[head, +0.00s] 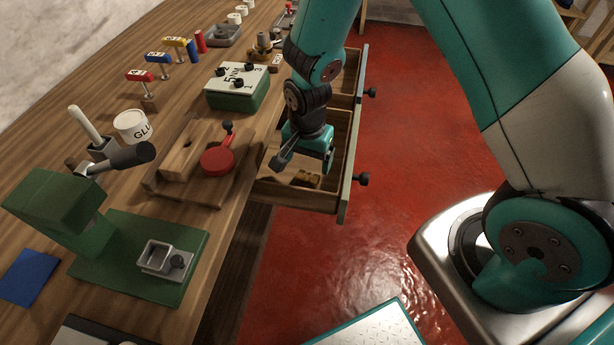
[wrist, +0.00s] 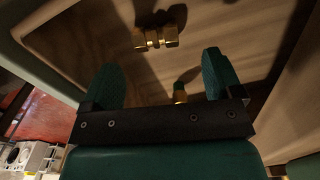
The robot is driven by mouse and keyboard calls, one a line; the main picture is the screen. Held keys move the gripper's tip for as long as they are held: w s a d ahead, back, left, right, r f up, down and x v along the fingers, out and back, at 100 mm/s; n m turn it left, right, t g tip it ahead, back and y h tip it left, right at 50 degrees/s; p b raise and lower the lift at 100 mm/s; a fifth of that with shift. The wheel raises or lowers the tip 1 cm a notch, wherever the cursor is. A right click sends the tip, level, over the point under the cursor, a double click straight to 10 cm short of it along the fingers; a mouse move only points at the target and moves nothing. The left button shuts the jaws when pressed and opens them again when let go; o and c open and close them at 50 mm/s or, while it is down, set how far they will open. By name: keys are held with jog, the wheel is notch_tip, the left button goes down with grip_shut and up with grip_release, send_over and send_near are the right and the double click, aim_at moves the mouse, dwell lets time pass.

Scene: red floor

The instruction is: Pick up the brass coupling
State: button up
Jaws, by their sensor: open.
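A brass coupling (wrist: 156,38), with two wider ends and a narrow middle, lies on the wooden drawer floor in the wrist view. In the head view, brass (head: 308,181) shows in the open drawer just below my gripper (head: 308,164). My gripper (wrist: 163,78) is open in the wrist view, its two dark green fingers apart. The coupling lies beyond the fingertips, apart from them.
The open drawer's front wall (head: 346,180) and side walls surround the gripper closely. Another open drawer (head: 350,75) is behind it. On the bench stand a green box (head: 238,92), a wooden fixture with a red disc (head: 217,161) and a green press (head: 60,210). Red floor lies right.

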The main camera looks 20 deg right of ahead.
aim_at(308, 175)
jog(key=f, duration=0.5)
jog(key=shift+s+f+p, duration=0.15)
jog(key=shift+s+p, duration=0.15)
jog(key=shift+p, duration=0.05)
jog(key=c, duration=1)
